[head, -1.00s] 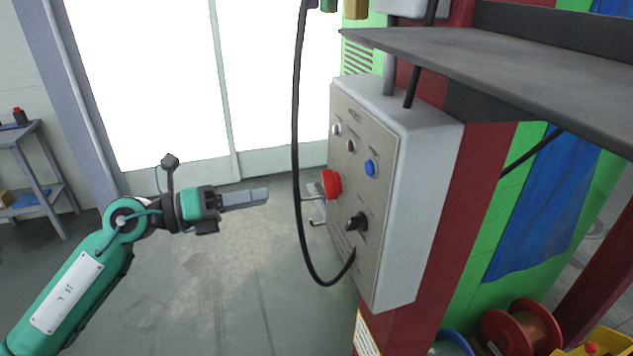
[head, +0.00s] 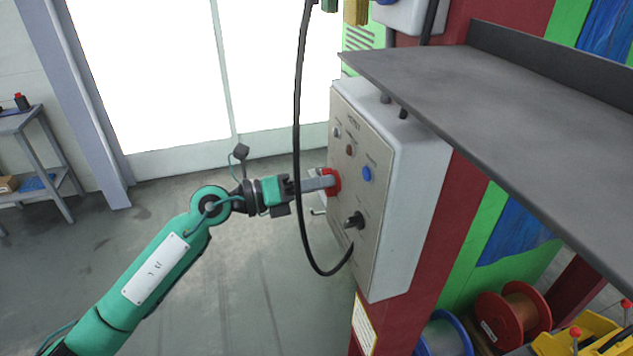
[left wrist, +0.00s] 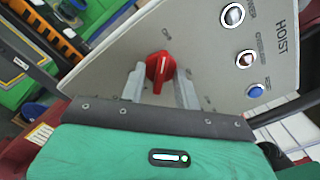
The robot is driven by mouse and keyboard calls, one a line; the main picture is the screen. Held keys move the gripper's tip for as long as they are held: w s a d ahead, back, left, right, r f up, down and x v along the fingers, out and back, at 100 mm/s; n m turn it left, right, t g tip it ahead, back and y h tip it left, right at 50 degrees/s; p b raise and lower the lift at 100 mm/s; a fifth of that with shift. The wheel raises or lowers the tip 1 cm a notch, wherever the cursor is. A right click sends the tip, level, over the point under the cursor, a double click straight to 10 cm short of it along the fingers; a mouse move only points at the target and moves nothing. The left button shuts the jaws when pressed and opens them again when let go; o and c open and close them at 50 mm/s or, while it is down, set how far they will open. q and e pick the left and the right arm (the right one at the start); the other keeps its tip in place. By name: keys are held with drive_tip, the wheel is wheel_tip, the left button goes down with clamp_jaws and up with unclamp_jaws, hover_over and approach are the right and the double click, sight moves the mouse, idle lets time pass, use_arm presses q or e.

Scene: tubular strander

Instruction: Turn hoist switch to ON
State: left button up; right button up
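The hoist switch is a red rotary knob (head: 336,180) on the side face of a grey control box (head: 358,197). It also shows in the left wrist view (left wrist: 160,67), on a panel marked HOIST, with its grip ridge roughly upright in the picture. My left gripper (head: 326,183) is at the knob. In the left wrist view its two fingers (left wrist: 160,88) stand open, one on each side of the knob, with small gaps visible. The small labels around the knob are too blurred to read. My right gripper is not in view.
A black cable (head: 298,120) hangs in front of the box, crossing my left gripper in the picture. A grey shelf (head: 490,100) juts out above.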

use_arm(q)
clamp_jaws()
use_arm(e)
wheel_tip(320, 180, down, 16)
drive_tip(key=b, duration=1.6)
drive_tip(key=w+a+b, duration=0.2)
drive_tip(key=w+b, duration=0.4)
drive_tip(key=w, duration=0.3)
use_arm(q)
drive_tip(key=shift+s+m+b, duration=0.1)
drive_tip(key=shift+m+b, duration=2.85)
drive_tip(key=shift+m, duration=6.15)
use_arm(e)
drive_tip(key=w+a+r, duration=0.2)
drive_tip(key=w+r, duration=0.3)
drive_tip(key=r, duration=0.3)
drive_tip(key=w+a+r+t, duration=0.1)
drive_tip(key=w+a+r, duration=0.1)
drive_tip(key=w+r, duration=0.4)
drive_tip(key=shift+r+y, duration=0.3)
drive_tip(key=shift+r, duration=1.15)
